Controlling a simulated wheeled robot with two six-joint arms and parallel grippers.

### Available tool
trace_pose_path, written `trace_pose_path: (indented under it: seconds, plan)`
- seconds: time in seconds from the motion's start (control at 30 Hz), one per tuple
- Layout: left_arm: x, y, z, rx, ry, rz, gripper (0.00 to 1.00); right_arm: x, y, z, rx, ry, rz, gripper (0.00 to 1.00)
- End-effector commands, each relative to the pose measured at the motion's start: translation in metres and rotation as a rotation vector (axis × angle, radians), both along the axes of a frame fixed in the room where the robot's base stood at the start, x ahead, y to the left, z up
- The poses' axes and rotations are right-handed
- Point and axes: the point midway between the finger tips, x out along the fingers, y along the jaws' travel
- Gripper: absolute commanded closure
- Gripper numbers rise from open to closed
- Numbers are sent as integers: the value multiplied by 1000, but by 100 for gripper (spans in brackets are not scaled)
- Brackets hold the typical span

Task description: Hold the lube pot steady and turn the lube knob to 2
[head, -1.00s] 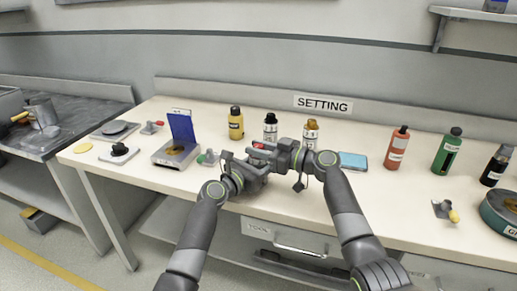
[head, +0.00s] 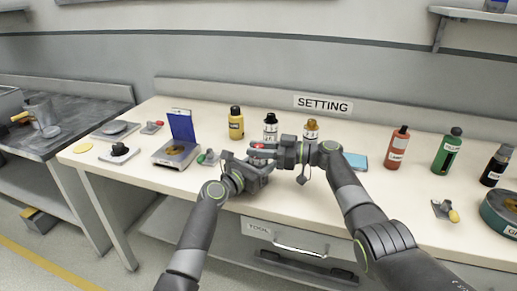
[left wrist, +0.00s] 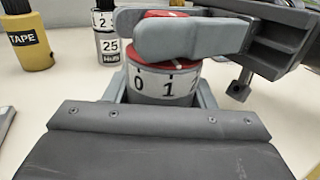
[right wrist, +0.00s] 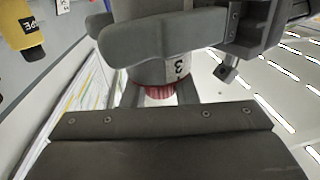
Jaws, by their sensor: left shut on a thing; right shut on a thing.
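The lube pot (left wrist: 165,88) is a white-grey cylinder with the numbers 0, 1 and 2 on its side and a red knob (left wrist: 178,64) on top. A white mark on the knob stands about over the 1, slightly to its right. My left gripper (left wrist: 160,95) is shut around the pot's body, near the table's front edge in the head view (head: 250,165). In the right wrist view the knob (right wrist: 158,91) sits between my right fingers, and a 3 shows on the pot.
A yellow tape bottle (head: 236,124) and two numbered bottles (head: 270,130) (head: 311,132) stand behind my grippers. A scale with a blue panel (head: 182,126) is at left. A blue pad (head: 355,161) lies right of my grippers.

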Motion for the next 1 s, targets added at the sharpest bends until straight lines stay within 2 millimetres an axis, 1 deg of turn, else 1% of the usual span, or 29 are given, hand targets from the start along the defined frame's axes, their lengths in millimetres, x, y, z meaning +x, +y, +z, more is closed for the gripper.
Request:
trace_pose_path:
  seconds: [0.03, 0.2, 0.23, 0.37, 0.4, 0.63, 0.73, 0.87, 1.0]
  plan:
    - [-1, -2, 2, -6, 0, -4, 77, 0, -1, -4, -4, 6, -4, 97]
    - [-1, -2, 2, -7, -1, -4, 77, 0, -1, -4, -4, 6, -4, 97]
    - [-1, -2, 2, -7, -1, -4, 77, 0, -1, -4, -3, 6, -4, 71]
    - [0, -2, 2, -6, 0, -3, 77, 0, -1, -3, -2, 4, -3, 54]
    - [0, -1, 2, -6, 0, -2, 77, 0, -1, -2, -2, 4, -3, 53]
    - [0, 0, 1, -4, 0, 0, 77, 0, -1, -1, -1, 2, -1, 53]
    - [0, 0, 1, -4, 0, 0, 77, -1, -6, -1, -1, 2, -2, 53]
    - [0, 0, 1, -3, 0, 0, 77, -4, -24, -2, -2, 0, -4, 53]
    - [0, 0, 1, -3, 0, 0, 77, -9, -55, -2, -3, 1, -5, 53]
